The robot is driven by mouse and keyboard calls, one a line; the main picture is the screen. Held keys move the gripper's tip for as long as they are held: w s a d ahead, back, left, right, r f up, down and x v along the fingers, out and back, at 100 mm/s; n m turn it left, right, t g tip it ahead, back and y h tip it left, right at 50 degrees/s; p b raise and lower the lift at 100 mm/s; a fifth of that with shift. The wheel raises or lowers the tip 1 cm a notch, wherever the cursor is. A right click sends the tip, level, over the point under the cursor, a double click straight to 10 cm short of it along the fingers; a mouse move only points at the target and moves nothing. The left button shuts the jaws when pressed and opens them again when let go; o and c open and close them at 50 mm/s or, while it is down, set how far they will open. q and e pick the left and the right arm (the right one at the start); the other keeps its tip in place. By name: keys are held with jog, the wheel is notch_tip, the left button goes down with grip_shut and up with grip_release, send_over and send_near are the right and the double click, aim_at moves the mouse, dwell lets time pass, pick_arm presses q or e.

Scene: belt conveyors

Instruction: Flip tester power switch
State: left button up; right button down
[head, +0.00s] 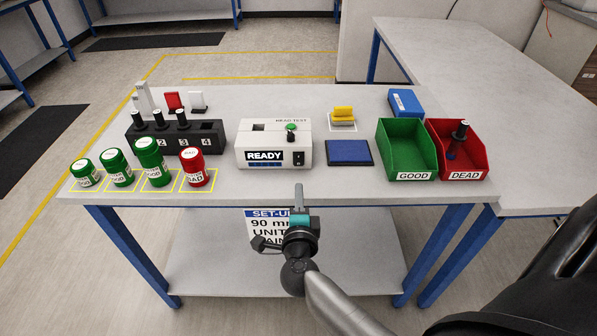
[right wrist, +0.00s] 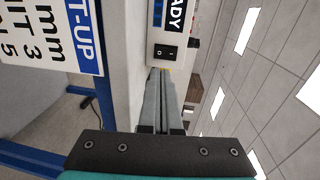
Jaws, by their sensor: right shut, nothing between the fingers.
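In the right wrist view the switch (right wrist: 165,52) shows up close, with 0 and I marks. My left gripper is out of view.
A black numbered rack (head: 175,138) and green and red jars (head: 192,168) stand left of the tester. A blue pad (head: 349,153), a green GOOD bin (head: 408,150) and a red DEAD bin (head: 470,160) stand right. A set-up sign (head: 266,228) hangs below the table edge.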

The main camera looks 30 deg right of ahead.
aim_at(298, 164)
jog(key=b+x, duration=0.2)
jog(key=x, duration=0.6)
jog(key=shift+w+d, duration=0.2)
jog(key=shift+w, duration=0.15)
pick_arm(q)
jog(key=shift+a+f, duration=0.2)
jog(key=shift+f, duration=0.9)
pick_arm(e)
jog(key=shift+w+f, duration=0.1)
jog(key=shift+w+d, duration=0.1)
